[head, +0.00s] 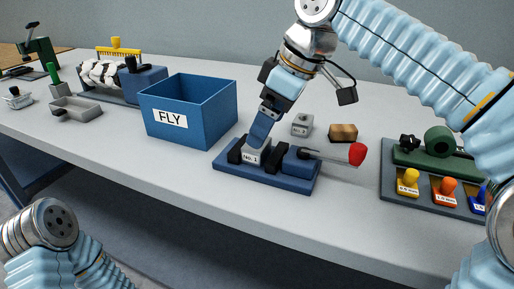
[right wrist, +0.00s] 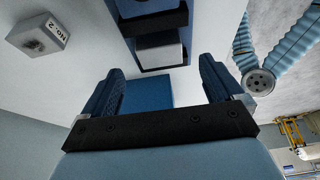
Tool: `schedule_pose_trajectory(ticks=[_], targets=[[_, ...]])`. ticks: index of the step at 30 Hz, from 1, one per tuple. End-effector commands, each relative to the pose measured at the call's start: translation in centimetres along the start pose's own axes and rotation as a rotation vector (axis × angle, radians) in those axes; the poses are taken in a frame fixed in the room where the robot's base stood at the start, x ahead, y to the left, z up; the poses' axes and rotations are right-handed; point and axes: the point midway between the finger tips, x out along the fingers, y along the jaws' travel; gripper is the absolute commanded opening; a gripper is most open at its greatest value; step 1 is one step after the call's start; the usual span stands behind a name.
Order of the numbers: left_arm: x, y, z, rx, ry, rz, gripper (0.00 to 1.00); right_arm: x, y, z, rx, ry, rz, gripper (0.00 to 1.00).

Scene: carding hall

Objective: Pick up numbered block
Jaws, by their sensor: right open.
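The numbered block (head: 251,157), grey and labelled No. 1, sits between the black jaws of a blue clamp fixture (head: 290,181) with a red-knobbed lever. A grey block in black jaws (right wrist: 160,52) shows at the top of the right wrist view. A second block (head: 301,125), labelled No. 2, stands on the table behind the fixture and shows at upper left in the right wrist view (right wrist: 39,34). My right gripper (head: 258,140) points down just above the No. 1 block. Its two blue fingers (right wrist: 164,78) are apart, with nothing seen gripped. My left gripper is out of view.
A blue FLY bin (head: 190,118) stands left of the fixture. A brown block (head: 343,132) lies behind the lever. A tool board with coloured knobs (head: 390,205) is at right. A grey tray (head: 76,109) and a yellow-combed device (head: 110,72) are at left. The front table strip is clear.

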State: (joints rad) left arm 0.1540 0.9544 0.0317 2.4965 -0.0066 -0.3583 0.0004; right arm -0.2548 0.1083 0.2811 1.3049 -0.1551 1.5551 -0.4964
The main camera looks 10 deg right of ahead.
Motion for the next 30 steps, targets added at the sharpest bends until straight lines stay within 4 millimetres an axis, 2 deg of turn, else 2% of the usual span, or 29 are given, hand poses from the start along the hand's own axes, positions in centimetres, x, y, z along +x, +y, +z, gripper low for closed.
schedule_pose_trajectory(ticks=[5,12,20,23,30], targets=[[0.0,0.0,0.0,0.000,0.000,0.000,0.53,1.6,0.0,0.2,0.001,-0.002,-0.001,0.94],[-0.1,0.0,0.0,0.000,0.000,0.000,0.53,5.1,0.0,0.4,0.000,-0.002,-0.002,0.94],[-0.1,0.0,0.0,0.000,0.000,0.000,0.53,5.6,0.0,0.3,0.001,0.000,0.000,0.94],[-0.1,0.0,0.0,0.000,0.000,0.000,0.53,5.6,0.0,0.3,0.001,0.000,0.000,0.81],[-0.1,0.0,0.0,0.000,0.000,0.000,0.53,5.6,0.0,0.3,0.000,0.000,0.000,0.45]])
